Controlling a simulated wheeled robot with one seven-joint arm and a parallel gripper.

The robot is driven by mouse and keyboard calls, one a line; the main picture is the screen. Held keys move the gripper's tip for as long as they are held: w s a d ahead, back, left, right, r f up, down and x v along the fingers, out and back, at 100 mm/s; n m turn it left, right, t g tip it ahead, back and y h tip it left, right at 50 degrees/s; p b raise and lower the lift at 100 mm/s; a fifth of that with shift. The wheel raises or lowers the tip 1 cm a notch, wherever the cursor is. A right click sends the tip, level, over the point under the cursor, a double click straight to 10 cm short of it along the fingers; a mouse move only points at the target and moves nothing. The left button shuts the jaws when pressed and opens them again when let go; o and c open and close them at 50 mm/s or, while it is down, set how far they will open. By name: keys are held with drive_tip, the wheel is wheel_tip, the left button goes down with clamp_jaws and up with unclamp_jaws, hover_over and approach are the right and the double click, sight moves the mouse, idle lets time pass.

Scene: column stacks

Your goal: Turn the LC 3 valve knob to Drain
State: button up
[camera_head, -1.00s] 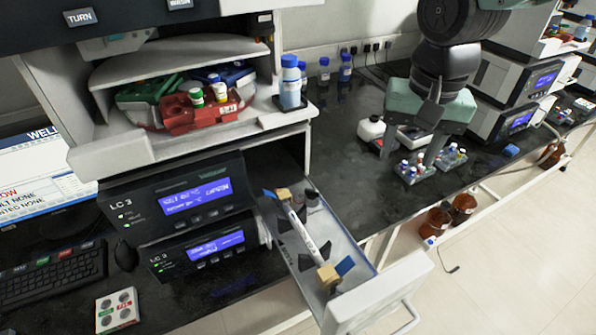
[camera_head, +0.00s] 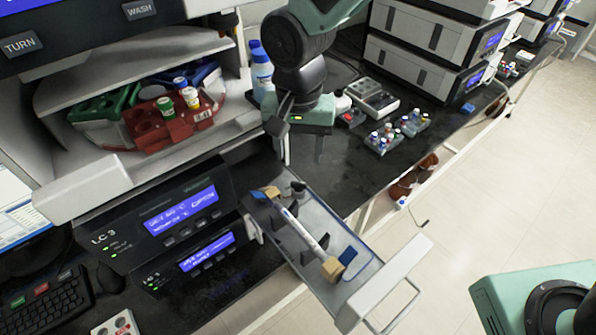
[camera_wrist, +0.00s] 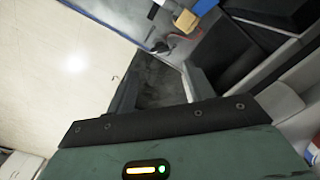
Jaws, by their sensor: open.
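The LC 3 unit (camera_head: 165,215) stands at the left, with lit blue displays. Its drawer (camera_head: 345,300) is pulled out and holds a white column with tan end blocks (camera_head: 331,268). A small dark knob-like part (camera_head: 298,188) stands near the drawer's back end; its marks and setting cannot be read. My gripper (camera_head: 300,150) is open and empty, above and behind that part, apart from it. In the wrist view, my open gripper (camera_wrist: 158,82) has dark bench between its fingers. The drawer's tan block (camera_wrist: 186,21) shows beyond the fingertips.
Vial racks (camera_head: 383,138) stand on the bench to the right. Floor right of the drawer is open.

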sight(299, 183)
wheel_tip(299, 183, down, 8)
drive_tip(key=shift+f+p, duration=0.2)
drive_tip(key=shift+p, duration=0.65)
drive_tip(key=c, duration=1)
